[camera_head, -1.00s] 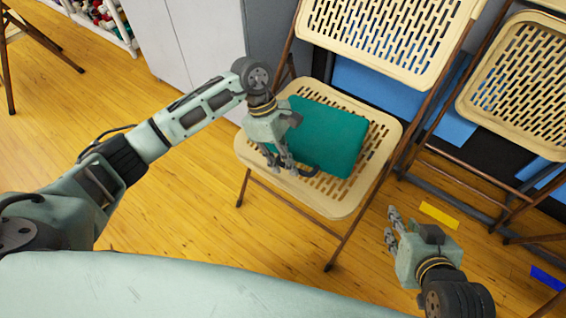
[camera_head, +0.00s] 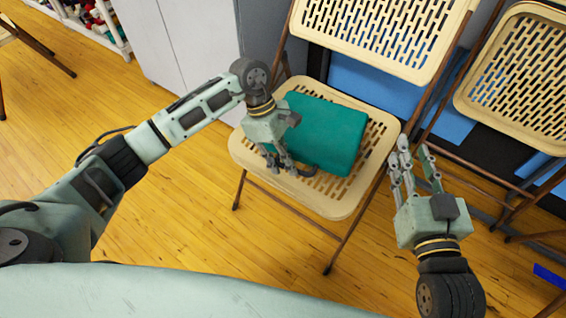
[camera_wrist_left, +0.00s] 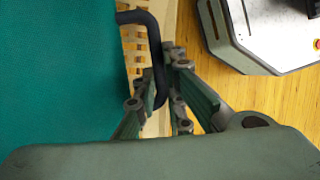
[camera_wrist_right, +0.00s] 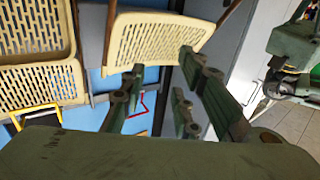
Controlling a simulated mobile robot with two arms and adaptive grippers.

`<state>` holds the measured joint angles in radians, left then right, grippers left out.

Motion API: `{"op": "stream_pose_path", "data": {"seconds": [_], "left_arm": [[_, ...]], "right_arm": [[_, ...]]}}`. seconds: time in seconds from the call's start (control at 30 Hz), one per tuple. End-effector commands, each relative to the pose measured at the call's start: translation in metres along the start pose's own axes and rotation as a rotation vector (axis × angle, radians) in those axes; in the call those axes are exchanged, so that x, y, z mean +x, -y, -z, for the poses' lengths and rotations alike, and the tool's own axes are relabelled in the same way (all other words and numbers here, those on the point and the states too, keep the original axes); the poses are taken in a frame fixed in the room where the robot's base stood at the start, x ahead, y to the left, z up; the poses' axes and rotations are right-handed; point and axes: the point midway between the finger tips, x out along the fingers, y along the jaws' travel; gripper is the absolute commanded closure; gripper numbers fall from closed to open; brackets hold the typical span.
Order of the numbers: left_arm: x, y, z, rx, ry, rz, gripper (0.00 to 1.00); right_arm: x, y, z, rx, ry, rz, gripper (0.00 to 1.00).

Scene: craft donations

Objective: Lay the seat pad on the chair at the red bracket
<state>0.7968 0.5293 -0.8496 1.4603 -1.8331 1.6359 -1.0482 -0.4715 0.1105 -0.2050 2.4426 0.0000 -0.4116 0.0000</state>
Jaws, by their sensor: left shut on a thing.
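The teal seat pad (camera_head: 325,135) lies over the perforated seat of a beige folding chair (camera_head: 340,202) in the head view. My left gripper (camera_head: 286,164) is shut on the pad's dark handle at its near left edge. The left wrist view shows the fingers around the handle (camera_wrist_left: 150,55), with the pad (camera_wrist_left: 55,75) beside them. My right gripper (camera_head: 414,152) is open and empty, just right of the seat. A red bracket (camera_wrist_right: 146,101) shows in the right wrist view; I cannot tell which chair it marks.
Another beige folding chair (camera_head: 515,85) stands to the right. A yellow bracket (camera_wrist_right: 36,112) shows in the right wrist view. A blue floor strip (camera_head: 548,276) lies at right in the head view. A grey cabinet (camera_head: 175,45) stands behind.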

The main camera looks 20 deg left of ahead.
Motion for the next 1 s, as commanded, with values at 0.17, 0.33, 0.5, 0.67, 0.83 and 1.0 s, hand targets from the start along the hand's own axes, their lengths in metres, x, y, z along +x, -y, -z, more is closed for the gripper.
{"op": "stream_pose_path", "data": {"seconds": [0.17, 0.33, 0.5, 0.67, 0.83, 1.0], "left_arm": [[0.006, -0.003, 0.002, 0.0, 0.0, 0.001, 1.0], [0.009, -0.005, 0.003, 0.0, 0.0, 0.001, 1.0], [0.01, -0.006, 0.003, 0.0, 0.0, 0.001, 1.0], [0.01, -0.007, 0.003, 0.0, 0.0, 0.001, 1.0], [0.01, -0.007, 0.003, 0.0, 0.0, 0.001, 1.0], [0.009, -0.007, 0.003, 0.0, 0.0, 0.0, 0.8]], "right_arm": [[0.001, 0.004, 0.025, 0.003, -0.133, 0.008, 0.71], [-0.001, 0.006, 0.046, 0.006, -0.236, 0.013, 0.71], [-0.004, 0.007, 0.058, 0.007, -0.297, 0.016, 0.71], [-0.005, 0.008, 0.063, 0.008, -0.318, 0.017, 0.71], [-0.005, 0.008, 0.063, 0.008, -0.319, 0.017, 0.71], [-0.005, 0.008, 0.063, 0.008, -0.318, 0.017, 0.71]]}}
